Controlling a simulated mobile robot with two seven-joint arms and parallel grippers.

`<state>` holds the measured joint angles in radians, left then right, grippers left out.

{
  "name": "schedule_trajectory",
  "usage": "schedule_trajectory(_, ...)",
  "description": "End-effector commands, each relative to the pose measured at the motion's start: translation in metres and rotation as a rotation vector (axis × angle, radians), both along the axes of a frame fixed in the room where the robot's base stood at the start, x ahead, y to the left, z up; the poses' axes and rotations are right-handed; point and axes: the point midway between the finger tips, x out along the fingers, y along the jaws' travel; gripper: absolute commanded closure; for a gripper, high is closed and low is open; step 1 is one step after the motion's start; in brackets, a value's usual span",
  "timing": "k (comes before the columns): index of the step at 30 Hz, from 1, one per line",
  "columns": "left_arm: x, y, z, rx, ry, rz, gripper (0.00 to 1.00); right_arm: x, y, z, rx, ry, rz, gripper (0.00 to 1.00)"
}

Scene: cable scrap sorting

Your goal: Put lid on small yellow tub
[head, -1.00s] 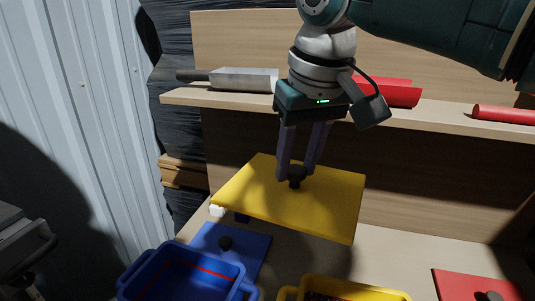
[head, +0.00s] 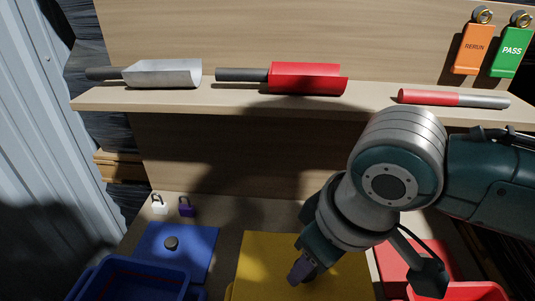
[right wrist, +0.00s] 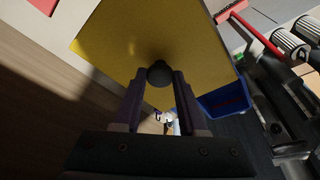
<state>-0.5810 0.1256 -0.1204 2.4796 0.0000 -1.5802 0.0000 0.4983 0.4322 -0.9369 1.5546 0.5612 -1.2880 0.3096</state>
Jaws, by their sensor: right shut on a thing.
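The yellow lid (head: 262,252) is a flat square plate with a dark round knob (right wrist: 159,74) on top. My right gripper (head: 301,273) is shut on this knob. In the right wrist view its two fingers (right wrist: 160,88) close on the knob from both sides, and the lid (right wrist: 115,38) spreads out beyond them. The small yellow tub is mostly hidden beneath the lid; a bit of yellow at the lid's lower left edge may be its handle. I cannot tell whether lid and tub touch. My left gripper is not in view.
A blue tub (head: 88,284) and blue lid (head: 195,240) are to the left. A red lid (head: 393,256) and red tub (head: 455,292) are to the right. Two padlocks stand behind the blue lid. A shelf (head: 240,100) with scoops runs across the back.

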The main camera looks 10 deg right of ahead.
Motion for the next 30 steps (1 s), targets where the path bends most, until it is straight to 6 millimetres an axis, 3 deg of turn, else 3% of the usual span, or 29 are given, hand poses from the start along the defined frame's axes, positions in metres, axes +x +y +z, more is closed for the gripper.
schedule_trajectory(8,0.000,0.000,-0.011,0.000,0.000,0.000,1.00,-0.005,0.000,-0.012,0.003,0.000,0.009,1.00)
schedule_trajectory(23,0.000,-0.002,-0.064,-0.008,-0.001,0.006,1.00,-0.005,0.000,-0.057,0.002,-0.001,0.009,1.00)
schedule_trajectory(30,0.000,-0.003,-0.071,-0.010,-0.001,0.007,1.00,-0.005,0.000,-0.077,0.003,0.002,0.007,1.00)
